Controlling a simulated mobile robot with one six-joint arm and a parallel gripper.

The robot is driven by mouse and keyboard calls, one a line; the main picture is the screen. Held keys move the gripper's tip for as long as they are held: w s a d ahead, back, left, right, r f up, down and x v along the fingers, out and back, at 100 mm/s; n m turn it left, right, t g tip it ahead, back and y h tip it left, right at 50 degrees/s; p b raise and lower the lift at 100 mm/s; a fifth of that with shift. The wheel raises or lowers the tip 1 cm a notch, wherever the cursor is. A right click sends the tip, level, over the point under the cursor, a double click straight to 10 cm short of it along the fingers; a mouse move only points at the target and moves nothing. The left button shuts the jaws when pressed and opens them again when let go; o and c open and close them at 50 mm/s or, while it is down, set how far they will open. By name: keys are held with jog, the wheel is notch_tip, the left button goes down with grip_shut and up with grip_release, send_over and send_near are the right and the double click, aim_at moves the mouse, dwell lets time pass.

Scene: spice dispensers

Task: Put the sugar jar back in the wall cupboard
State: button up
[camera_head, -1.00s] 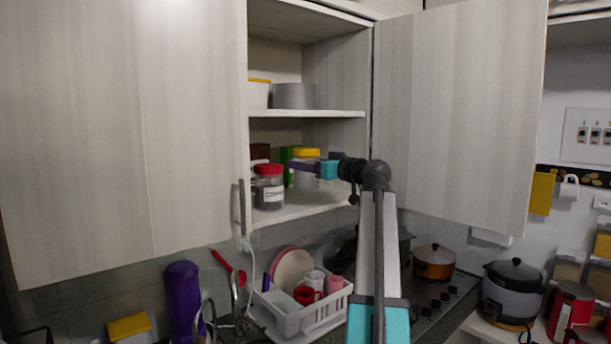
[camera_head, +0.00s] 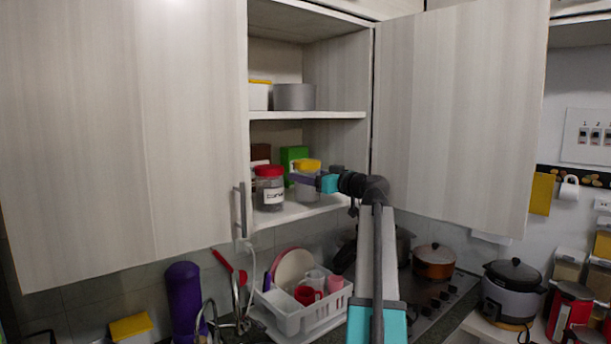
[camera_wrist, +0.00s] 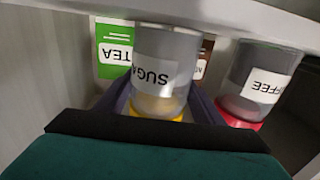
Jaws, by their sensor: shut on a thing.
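The sugar jar is a clear jar with a yellow lid (camera_head: 307,165). It stands upright inside the open wall cupboard (camera_head: 335,115), on the lower shelf's level, right of the red-lidded coffee jar (camera_head: 269,189). My gripper (camera_head: 303,181) reaches in from the right and is shut on the sugar jar. In the wrist view, which appears upside down, the sugar jar (camera_wrist: 160,72) with its SUGAR label sits between the purple fingers of my gripper (camera_wrist: 162,100). The coffee jar (camera_wrist: 262,82) is beside it. Whether the sugar jar's base touches the shelf, I cannot tell.
A green tea box (camera_wrist: 114,50) and a brown box (camera_head: 261,152) stand behind the jars. The upper shelf (camera_head: 308,115) is above, holding a grey round container (camera_head: 294,96). The open right door (camera_head: 455,110) is beside my arm. A dish rack (camera_head: 300,317) is below.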

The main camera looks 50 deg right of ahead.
dwell(0.4)
jog(key=o, duration=1.8)
jog(key=shift+f, duration=0.1)
jog(key=shift+s, duration=0.25)
jog(key=s+b, duration=0.2)
jog(key=s, duration=0.9)
jog(key=shift+s+b, duration=0.3)
jog(key=shift+b, duration=0.1)
